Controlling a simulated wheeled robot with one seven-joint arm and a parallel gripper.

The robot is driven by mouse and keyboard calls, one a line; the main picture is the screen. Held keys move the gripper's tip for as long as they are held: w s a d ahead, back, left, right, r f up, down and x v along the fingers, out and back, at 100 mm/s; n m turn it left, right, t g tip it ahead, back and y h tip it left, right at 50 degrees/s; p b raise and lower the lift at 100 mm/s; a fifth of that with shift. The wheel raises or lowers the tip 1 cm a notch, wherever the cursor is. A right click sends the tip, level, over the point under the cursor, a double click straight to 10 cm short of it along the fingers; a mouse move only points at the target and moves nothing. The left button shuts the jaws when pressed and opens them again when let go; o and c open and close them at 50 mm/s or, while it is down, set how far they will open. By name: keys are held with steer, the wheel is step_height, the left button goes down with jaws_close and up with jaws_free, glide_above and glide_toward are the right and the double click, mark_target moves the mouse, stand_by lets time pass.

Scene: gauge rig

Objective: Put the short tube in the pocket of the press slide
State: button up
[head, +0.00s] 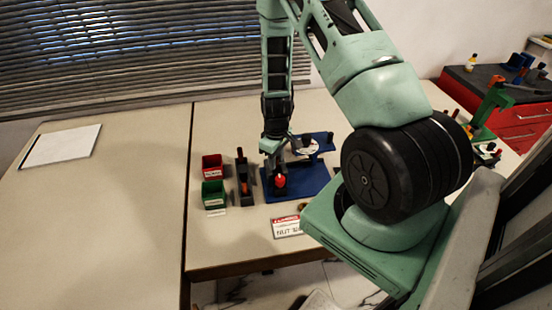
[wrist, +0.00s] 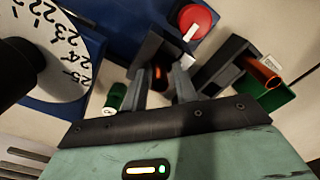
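In the wrist view my gripper (wrist: 164,82) has its two fingers apart, with a visible gap between the tips. A dark block, which looks like the press slide (wrist: 150,50), lies just beyond the fingertips. A small orange piece, perhaps the short tube (wrist: 157,72), shows in shadow between the tips, at the block; I cannot tell how deep it sits. A longer orange tube (wrist: 262,72) stands in a dark rack (wrist: 222,68) to the right. A green tube (wrist: 115,97) is left of the fingers. In the head view my gripper (head: 273,151) is over the blue base (head: 312,184).
A red knob (head: 280,181) stands close to my gripper. A numbered dial (wrist: 68,45) is at the left in the wrist view. A red bin (head: 212,166) and a green bin (head: 214,194) stand left of the rack (head: 243,178). The left table is mostly clear.

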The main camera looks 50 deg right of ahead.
jaws_close()
steer(key=shift+s+a, duration=0.1)
steer(key=shift+a, duration=0.05)
steer(key=shift+o, duration=2.1)
jaws_free()
steer(key=shift+r, duration=0.1)
step_height(320, 180, up, 17)
steer(key=b, duration=0.2)
steer(key=shift+r, duration=0.15)
